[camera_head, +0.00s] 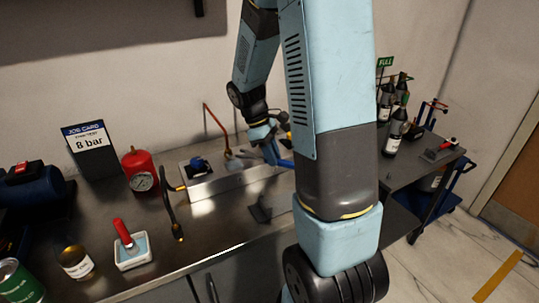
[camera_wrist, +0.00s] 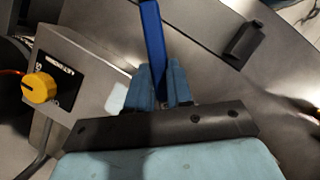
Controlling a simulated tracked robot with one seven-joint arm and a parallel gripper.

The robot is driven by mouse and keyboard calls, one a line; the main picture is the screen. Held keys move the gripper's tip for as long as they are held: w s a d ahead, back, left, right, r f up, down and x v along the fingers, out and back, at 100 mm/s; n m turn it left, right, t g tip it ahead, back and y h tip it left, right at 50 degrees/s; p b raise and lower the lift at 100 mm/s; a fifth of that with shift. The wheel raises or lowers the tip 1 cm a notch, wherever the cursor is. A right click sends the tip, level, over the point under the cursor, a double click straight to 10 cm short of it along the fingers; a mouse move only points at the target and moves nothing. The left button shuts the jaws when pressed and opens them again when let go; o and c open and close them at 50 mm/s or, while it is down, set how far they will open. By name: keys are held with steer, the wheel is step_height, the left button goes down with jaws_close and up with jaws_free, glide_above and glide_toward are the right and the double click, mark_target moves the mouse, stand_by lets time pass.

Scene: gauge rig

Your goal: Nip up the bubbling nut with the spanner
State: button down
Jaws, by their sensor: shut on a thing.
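My gripper (camera_wrist: 163,75) is shut on a blue bar, which looks like the handle of the spanner (camera_wrist: 151,30). The bar runs up out of the wrist view, so its working end is hidden. In the head view my gripper (camera_head: 268,148) is over the bench by the metal gauge rig (camera_head: 215,184), and a bit of the blue spanner (camera_head: 285,163) shows beside it. The rig carries a blue fitting (camera_head: 199,165) and an orange pipe (camera_head: 215,118). I cannot make out the nut or any bubbles clearly.
A red round gauge (camera_head: 140,172) and the 8 bar job card (camera_head: 89,146) stand left of the rig. A white tray (camera_head: 132,262) with a red-handled tool sits at the front. A yellow knob (camera_wrist: 39,88) is on a metal block. Bottles (camera_head: 394,134) stand at right.

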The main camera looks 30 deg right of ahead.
steer(key=shift+s+r, duration=0.1)
steer(key=shift+r, duration=2.15)
